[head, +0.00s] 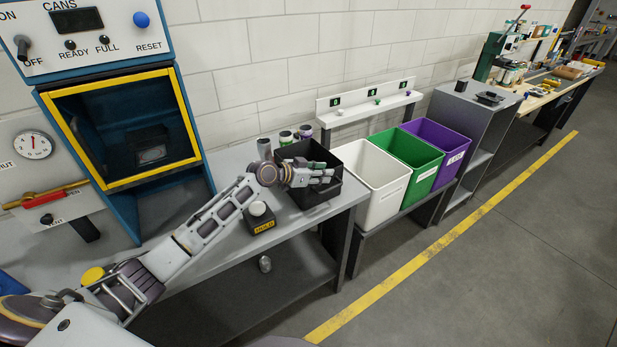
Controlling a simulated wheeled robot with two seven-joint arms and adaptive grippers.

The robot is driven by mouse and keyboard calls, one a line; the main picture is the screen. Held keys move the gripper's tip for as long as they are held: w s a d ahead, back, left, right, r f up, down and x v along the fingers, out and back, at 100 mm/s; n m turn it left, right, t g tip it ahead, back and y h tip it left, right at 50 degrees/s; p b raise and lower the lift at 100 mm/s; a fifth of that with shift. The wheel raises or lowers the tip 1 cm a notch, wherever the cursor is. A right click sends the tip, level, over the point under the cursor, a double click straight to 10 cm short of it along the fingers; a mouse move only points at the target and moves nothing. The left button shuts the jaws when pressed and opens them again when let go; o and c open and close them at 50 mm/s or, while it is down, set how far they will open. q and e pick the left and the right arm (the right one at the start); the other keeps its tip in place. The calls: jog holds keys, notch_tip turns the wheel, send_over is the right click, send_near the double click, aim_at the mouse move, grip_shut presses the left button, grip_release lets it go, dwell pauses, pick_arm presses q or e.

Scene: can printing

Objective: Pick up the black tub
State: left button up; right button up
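The black tub (321,195) stands upright on the grey bench (217,230), near its right end. My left gripper (329,176) reaches across the tub from the left, and its fingers overlap the tub's opening in the head view. The gripper hides part of the tub's rim and inside. I cannot tell whether the fingers touch the tub or how far apart they are. My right gripper is not in view.
A button box marked HOLD (263,227) sits left of the tub. Several cans (285,138) stand behind it. White (377,205), green (423,178) and purple (459,163) bins stand to the right. A can (265,264) is under the bench. The floor at right is clear.

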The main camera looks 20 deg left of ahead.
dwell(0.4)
pick_arm(q)
grip_shut()
